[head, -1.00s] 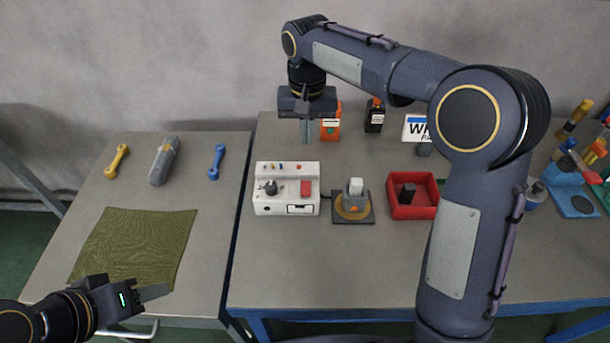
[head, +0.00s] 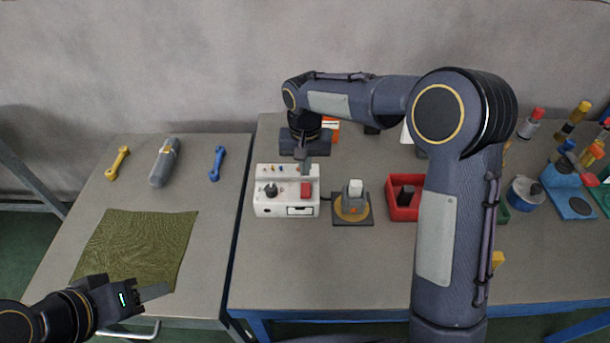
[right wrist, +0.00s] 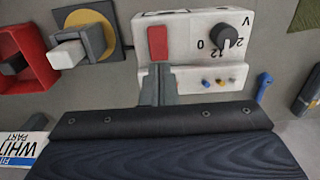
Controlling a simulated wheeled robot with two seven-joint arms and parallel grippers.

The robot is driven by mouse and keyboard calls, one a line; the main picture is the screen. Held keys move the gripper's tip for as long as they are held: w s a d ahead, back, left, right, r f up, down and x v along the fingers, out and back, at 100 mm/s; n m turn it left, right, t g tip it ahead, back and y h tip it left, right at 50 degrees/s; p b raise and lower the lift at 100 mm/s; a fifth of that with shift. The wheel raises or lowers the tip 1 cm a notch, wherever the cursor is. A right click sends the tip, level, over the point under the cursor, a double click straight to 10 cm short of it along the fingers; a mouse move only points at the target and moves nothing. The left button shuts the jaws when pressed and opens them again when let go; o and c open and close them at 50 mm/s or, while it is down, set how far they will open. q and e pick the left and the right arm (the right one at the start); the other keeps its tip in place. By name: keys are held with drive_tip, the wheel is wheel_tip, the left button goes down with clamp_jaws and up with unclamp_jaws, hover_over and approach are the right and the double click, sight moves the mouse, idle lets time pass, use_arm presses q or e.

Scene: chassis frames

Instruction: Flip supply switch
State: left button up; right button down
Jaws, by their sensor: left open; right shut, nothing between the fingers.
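The white supply box (head: 268,207) stands on the right-hand table. It has a red switch (head: 306,190), a dark knob (head: 270,189) and small coloured sockets on top. In the right wrist view the red switch (right wrist: 157,43) shows just beyond the fingertips, with the knob to its right. My right gripper (head: 305,172) is shut and empty, pointing down at the box's back edge close behind the switch. Its fingers (right wrist: 158,84) also show in the right wrist view; I cannot tell whether they touch the box. My left gripper (head: 150,294) is open and empty at the lower left, near the green cloth.
A pad with a grey-and-white block (head: 354,196) stands right of the box, then a red tray (head: 404,213). The green cloth (head: 135,245), two wrenches and a grey tool (head: 163,163) lie on the left table. Bottles and a sign stand behind.

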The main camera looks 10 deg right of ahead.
sight(305, 186)
wheel_tip(305, 186, down, 4)
drive_tip(key=shift+f+p, duration=0.2)
drive_tip(key=shift+p, duration=0.2)
drive_tip(key=shift+f, duration=0.1)
